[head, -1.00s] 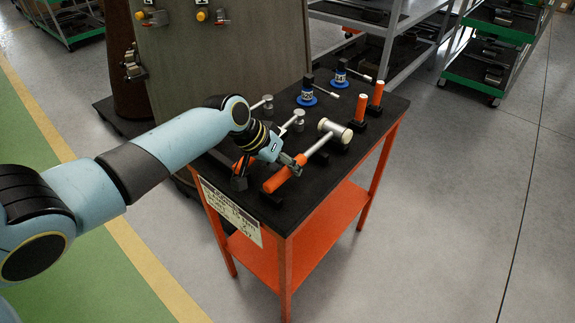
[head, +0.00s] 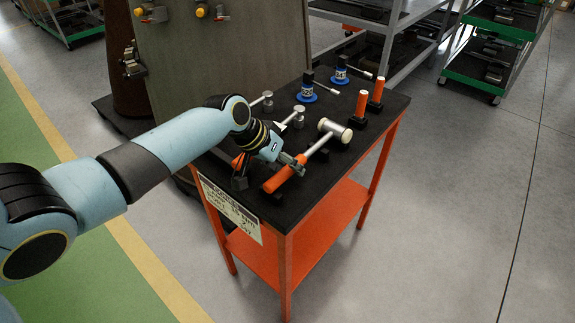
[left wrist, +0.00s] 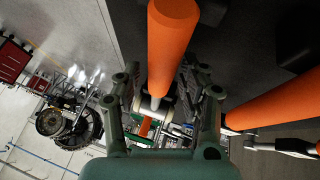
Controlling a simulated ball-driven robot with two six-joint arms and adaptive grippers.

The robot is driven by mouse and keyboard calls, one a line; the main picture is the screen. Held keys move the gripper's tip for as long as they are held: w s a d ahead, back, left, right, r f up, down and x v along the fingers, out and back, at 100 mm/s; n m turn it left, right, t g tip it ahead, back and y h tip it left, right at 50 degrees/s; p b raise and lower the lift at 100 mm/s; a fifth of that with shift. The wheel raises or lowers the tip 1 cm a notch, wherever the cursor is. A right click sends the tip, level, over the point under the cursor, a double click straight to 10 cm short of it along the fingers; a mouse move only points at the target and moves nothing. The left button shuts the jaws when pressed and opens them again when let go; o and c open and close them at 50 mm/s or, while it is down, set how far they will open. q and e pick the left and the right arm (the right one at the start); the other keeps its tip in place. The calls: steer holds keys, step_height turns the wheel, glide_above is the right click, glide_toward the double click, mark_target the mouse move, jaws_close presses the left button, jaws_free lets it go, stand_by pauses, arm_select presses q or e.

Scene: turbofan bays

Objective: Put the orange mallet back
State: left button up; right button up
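The mallet has an orange handle (head: 281,180), a silver shaft and a pale cylindrical head (head: 335,131). It lies along the right part of the black tabletop, over dark holder blocks; I cannot tell whether it rests on them. My left gripper (head: 292,163) is at the front end of its shaft, by the handle. In the left wrist view my left gripper (left wrist: 167,85) has its fingers apart, with an orange handle (left wrist: 170,42) between them and gaps beside it. A second orange handle (left wrist: 285,101) is to the right. My right gripper is out of view.
A grey panel (head: 225,65) rises behind left. Shelf carts (head: 490,55) stand at the back right. The right floor is clear.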

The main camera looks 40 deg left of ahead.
arm_select(q)
steer(key=shift+o, duration=0.6)
steer(key=shift+s+f, duration=0.1)
steer(key=v, duration=1.2)
